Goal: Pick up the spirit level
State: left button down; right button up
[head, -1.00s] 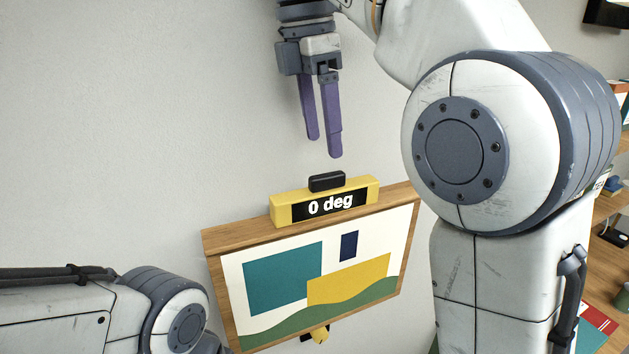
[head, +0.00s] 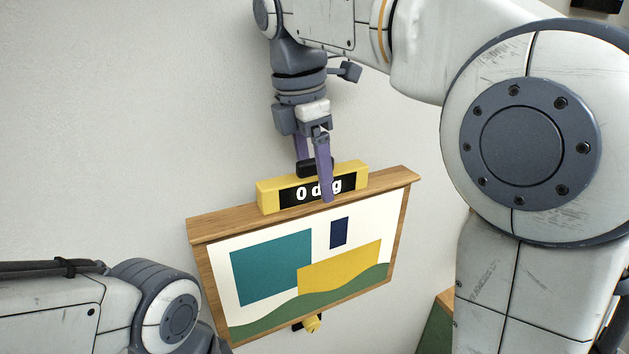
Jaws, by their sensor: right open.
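The yellow spirit level (head: 267,196) with a black display sits on the top edge of the wooden picture frame (head: 200,228). A black block (head: 308,168) stands up from the middle of its top. My right gripper (head: 313,185) points down at the level, open, with its purple fingers on either side of the black block. The nearer finger passes in front of the display and hides part of its text. The farther finger is partly hidden behind the level. My left arm shows at the lower left, but its gripper is out of view.
The framed picture hangs on a plain grey wall (head: 120,120). A small yellow and black thing (head: 311,323) shows at its lower edge, partly hidden. My right arm fills the right side. The wall left of the level is clear.

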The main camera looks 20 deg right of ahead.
jog(key=shift+f, duration=0.1)
grip_shut()
dwell(0.3)
